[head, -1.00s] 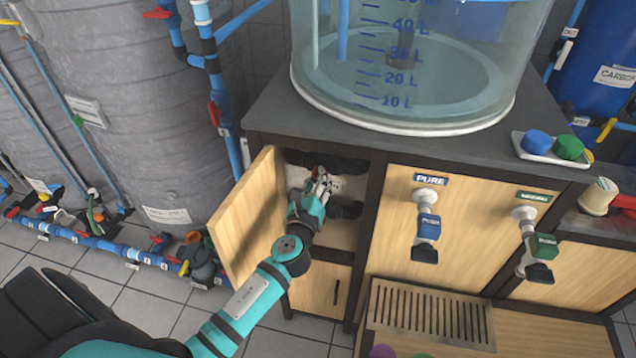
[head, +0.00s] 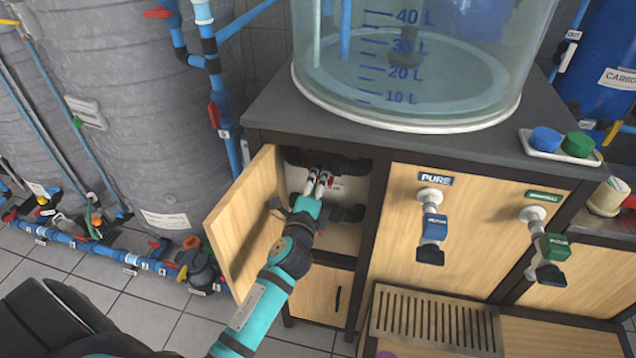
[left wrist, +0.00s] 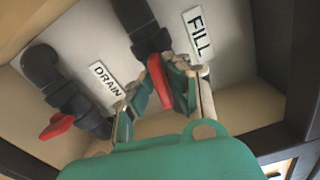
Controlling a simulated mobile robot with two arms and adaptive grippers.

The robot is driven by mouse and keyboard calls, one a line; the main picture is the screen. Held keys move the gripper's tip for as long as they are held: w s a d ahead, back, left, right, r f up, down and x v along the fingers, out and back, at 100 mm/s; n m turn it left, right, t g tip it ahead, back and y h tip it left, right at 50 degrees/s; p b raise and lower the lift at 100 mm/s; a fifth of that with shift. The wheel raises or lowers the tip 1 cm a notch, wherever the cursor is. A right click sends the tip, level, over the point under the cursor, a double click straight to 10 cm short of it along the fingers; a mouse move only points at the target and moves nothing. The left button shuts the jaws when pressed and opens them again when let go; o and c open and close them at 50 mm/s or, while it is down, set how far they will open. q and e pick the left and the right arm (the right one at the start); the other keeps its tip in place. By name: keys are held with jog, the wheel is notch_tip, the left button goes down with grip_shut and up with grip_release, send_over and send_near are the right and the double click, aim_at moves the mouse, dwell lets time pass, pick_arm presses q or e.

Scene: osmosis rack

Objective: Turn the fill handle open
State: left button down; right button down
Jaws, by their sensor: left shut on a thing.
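The red fill handle (left wrist: 159,82) sits on a dark pipe beside the white FILL label (left wrist: 196,33) in the left wrist view. My left gripper (left wrist: 164,85) has its fingers on both sides of this handle and is shut on it. In the head view my left gripper (head: 318,182) reaches into the open cabinet, and the handle is mostly hidden by the fingers. The red drain handle (left wrist: 57,126) is on the pipe to the left, by the DRAIN label (left wrist: 105,80), apart from the gripper. My right gripper is not in view.
The open wooden cabinet door (head: 245,225) stands just left of my left arm. A clear graduated tank (head: 420,115) stands on the dark counter above. The PURE tap (head: 432,225) and a green-labelled tap (head: 552,247) are to the right.

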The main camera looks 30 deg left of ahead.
pick_arm(q)
jog(key=shift+a+n, duration=0.1)
jog(key=shift+n, duration=0.9)
jog(key=c, duration=1.3)
grip_release()
jog(key=shift+c, duration=0.2)
jog(key=shift+s+f, duration=0.1)
jog(key=v, duration=1.2)
